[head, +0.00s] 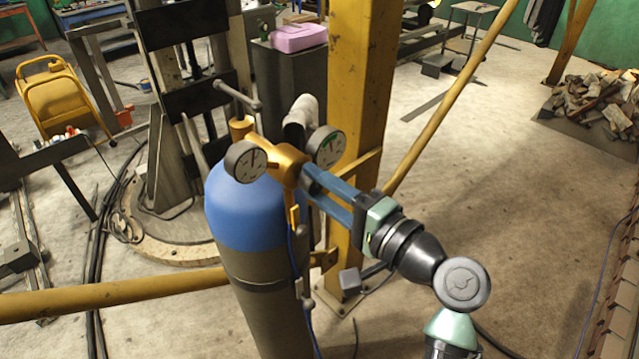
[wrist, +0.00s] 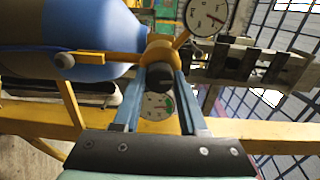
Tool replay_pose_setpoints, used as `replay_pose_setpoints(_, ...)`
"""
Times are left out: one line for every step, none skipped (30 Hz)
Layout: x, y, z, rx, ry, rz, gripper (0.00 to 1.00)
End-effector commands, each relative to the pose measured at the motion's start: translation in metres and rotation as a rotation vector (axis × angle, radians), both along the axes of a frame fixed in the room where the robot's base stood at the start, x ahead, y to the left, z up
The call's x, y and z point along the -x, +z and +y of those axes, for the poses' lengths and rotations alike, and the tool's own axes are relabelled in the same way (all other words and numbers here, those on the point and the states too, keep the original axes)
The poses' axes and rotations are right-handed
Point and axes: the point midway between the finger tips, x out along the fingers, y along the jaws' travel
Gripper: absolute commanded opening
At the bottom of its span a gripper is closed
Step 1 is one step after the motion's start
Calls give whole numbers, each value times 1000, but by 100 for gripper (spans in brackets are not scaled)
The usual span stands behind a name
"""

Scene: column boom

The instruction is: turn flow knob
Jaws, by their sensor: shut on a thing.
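A brass regulator (head: 287,163) sits on top of a gas cylinder (head: 245,210) with a blue shoulder and a grey-brown body. Two round dial gauges flank it, a left gauge (head: 245,161) and a right gauge (head: 327,146). The dark flow knob (wrist: 160,76) is on the regulator's front in the wrist view. My gripper (head: 307,183) reaches in from the right with two blue fingers. In the wrist view my gripper (wrist: 161,82) has its fingertips on either side of the knob, shut on it. In the head view the fingers hide the knob.
A yellow post (head: 358,90) stands close behind the regulator, with a diagonal yellow brace (head: 450,100) to its right. A blue hose (head: 293,250) hangs down the cylinder's front. A yellow rail (head: 110,298) runs low on the left. The floor on the right is mostly open.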

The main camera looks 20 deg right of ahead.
Motion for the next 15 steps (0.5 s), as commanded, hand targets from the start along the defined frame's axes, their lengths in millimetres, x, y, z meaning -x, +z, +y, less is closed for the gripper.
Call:
replay_pose_setpoints(0,0,-1,0,-3,-1,0)
replay_pose_setpoints(0,0,-1,1,-3,-1,0)
replay_pose_setpoints(0,0,-1,1,-3,-1,0)
replay_pose_setpoints(0,0,-1,1,-3,-1,0)
replay_pose_setpoints(0,0,-1,1,-3,-1,0)
replay_pose_setpoints(0,0,-1,1,-3,-1,49)
replay_pose_setpoints(0,0,-1,1,-3,-1,54)
replay_pose_setpoints(0,0,-1,1,-3,-1,60)
replay_pose_setpoints(0,0,-1,1,-2,-1,67)
replay_pose_setpoints(0,0,-1,1,-2,-1,72)
replay_pose_setpoints(0,0,-1,1,-2,-1,72)
replay_pose_setpoints(0,0,-1,1,-2,-1,72)
replay_pose_setpoints(0,0,-1,1,-2,-1,72)
replay_pose_setpoints(0,0,-1,1,-1,-1,72)
replay_pose_setpoints(0,0,0,1,-1,-1,72)
